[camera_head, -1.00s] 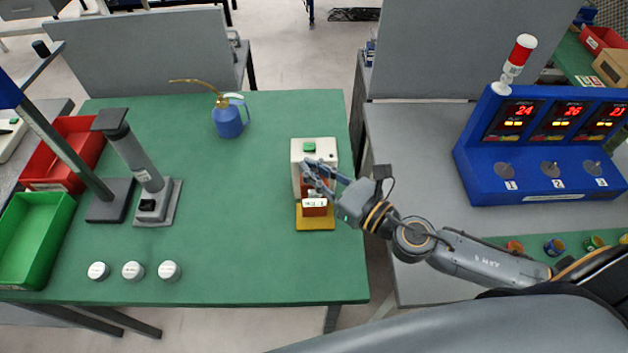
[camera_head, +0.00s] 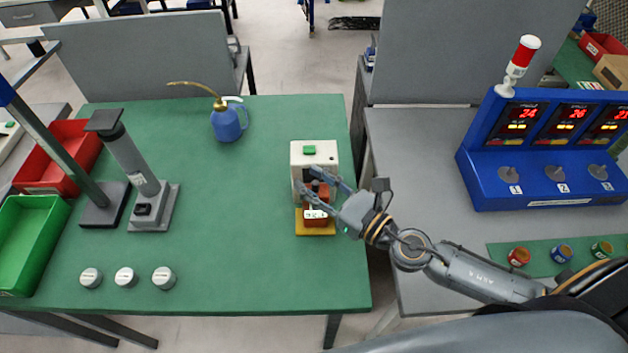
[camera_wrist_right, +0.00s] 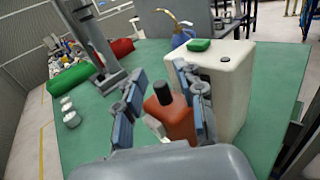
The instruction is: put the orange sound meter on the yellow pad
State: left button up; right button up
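The orange sound meter (camera_head: 316,217) stands upright on the yellow pad (camera_head: 316,231), in front of the white box with a green button (camera_head: 314,151). My right gripper (camera_head: 321,185) is open around the meter's upper part. In the right wrist view the meter (camera_wrist_right: 172,118), with its dark top, shows between the two spread fingers (camera_wrist_right: 163,95); a gap shows on its left side, while the right finger is close to it or touching. The pad is hidden in the wrist view. My left gripper is not in view.
The green table (camera_head: 235,270) has free room left of the pad. A blue oil can (camera_head: 228,123), a grey stand (camera_head: 145,190), white-topped pots (camera_head: 125,277) and red and green bins (camera_head: 30,240) stand farther left. A blue counter panel (camera_head: 530,185) is on the right.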

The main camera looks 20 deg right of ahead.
jog(key=shift+r+p, duration=0.25)
jog(key=shift+p, duration=0.05)
jog(key=b+v, duration=0.8)
jog(key=v, duration=0.4)
jog(key=shift+f, duration=0.2)
jog(key=shift+c, duration=0.4)
dwell(1.6)
